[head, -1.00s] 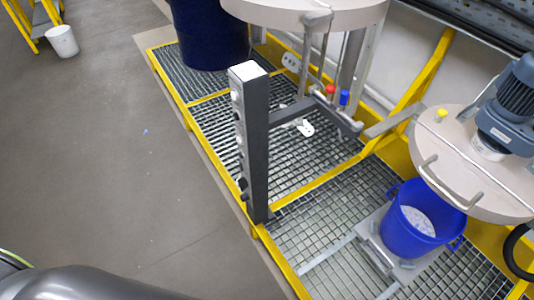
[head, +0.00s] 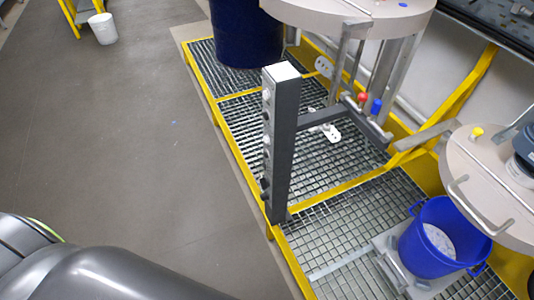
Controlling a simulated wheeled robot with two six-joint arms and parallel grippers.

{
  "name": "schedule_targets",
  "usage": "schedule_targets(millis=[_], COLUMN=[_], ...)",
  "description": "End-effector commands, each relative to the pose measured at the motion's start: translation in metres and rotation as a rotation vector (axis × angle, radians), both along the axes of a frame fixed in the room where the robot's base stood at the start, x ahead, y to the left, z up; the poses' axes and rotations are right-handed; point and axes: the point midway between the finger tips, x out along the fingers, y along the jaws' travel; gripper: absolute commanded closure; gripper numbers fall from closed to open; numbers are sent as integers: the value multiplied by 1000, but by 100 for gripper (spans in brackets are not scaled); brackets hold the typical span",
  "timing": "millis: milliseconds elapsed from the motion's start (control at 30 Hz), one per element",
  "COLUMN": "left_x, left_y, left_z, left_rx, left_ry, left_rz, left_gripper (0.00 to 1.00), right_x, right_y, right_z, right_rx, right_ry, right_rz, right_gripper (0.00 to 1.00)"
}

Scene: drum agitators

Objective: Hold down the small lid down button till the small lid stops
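A grey control post (head: 284,145) with a white top stands upright on the yellow-edged grating. Small round controls (head: 266,140) run down its left face, seen edge-on, so I cannot tell which is the small lid down button. The small lid (head: 492,185), a beige disc with a bar handle, is at the right edge, above a blue bucket (head: 438,240) holding pale material. It is apart from the bucket rim in this view. A larger beige lid (head: 350,15) is at the top. Neither of my grippers shows; only a grey part of mine fills the lower left.
Grating with a yellow frame (head: 232,135) forms a raised edge beside the open grey floor (head: 120,130). A dark blue drum (head: 246,35) stands at the back. A white bucket (head: 103,29) is on the floor at upper left.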

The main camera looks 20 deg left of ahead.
Motion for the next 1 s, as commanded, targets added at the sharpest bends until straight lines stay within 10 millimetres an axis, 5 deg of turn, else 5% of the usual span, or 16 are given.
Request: schedule_targets(millis=[167,400,1000], left_x=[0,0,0], left_y=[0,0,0], left_z=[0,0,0], left_rx=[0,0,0], left_ry=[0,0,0], left_rz=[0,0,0], left_gripper=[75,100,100], right_x=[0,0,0], right_y=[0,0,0], right_z=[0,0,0], right_rx=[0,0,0], right_ry=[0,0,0], right_rz=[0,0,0], right_gripper=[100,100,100])
